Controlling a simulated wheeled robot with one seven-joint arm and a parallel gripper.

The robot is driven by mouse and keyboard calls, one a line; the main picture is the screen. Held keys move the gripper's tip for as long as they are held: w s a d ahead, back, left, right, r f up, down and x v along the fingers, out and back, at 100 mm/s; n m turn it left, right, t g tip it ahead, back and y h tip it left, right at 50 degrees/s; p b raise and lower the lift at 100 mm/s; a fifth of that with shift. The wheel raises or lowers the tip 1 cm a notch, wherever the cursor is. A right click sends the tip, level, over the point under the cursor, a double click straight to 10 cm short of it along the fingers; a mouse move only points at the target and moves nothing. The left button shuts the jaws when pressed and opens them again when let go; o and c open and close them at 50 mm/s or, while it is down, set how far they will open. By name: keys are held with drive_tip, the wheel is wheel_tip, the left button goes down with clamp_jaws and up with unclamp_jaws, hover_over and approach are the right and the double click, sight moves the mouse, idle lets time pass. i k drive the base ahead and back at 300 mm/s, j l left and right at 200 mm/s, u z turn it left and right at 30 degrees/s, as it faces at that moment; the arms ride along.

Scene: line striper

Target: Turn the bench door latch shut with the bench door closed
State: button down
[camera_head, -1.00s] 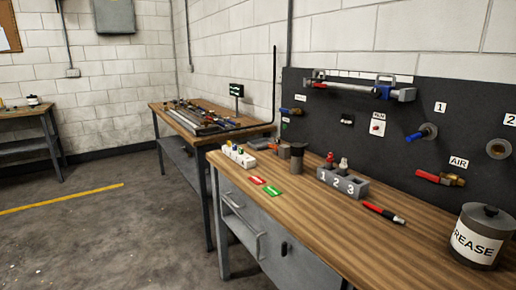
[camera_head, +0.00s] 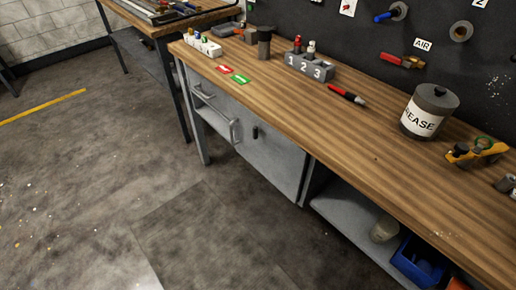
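The bench door (camera_head: 272,160) is a grey panel below the wooden bench top. A grey bar handle (camera_head: 234,132) stands at its left side. The bench door latch (camera_head: 255,132) is a small dark piece on the door, just right of the handle, and looks roughly upright. The door looks near flush with the bench front, but I cannot tell whether it is fully closed. My gripper is not in view.
A drawer handle (camera_head: 203,92) is left of the door. The bench top (camera_head: 330,120) holds a grease tin (camera_head: 428,110), a numbered block (camera_head: 309,66) and a red-black marker (camera_head: 346,95). An open shelf (camera_head: 345,213) lies right of the door. The floor in front is clear.

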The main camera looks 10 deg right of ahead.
sight(256, 131)
drive_tip(key=i+j+u, duration=0.3)
drive_tip(key=u, duration=0.15)
drive_tip(key=i+j+u, duration=0.35)
drive_tip(key=u, duration=0.15)
